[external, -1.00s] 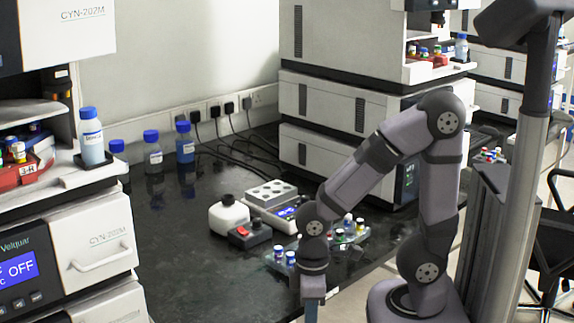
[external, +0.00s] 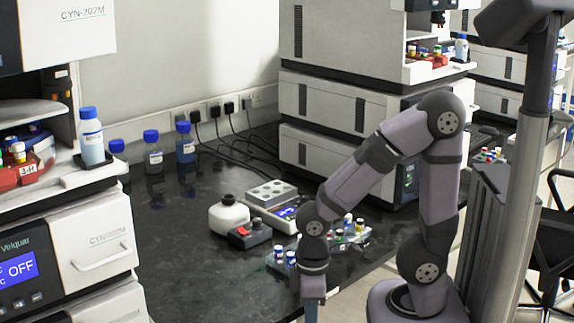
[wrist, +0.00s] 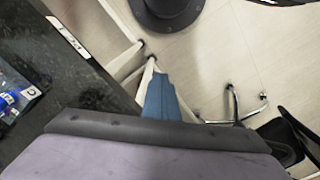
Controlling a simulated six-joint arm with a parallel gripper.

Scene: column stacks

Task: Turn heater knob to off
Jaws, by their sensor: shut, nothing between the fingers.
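My gripper (external: 313,308) hangs pointing down at the bench's front edge, right of and nearer than these units, and touches neither. Its blue fingers are shut and empty, seen in the wrist view (wrist: 163,98) above the floor. Neither unit shows in the wrist view.
A white bottle with a black cap (external: 228,216) stands left of the grey box. Blue-capped bottles (external: 153,153) stand farther back. The bench's left middle is clear.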

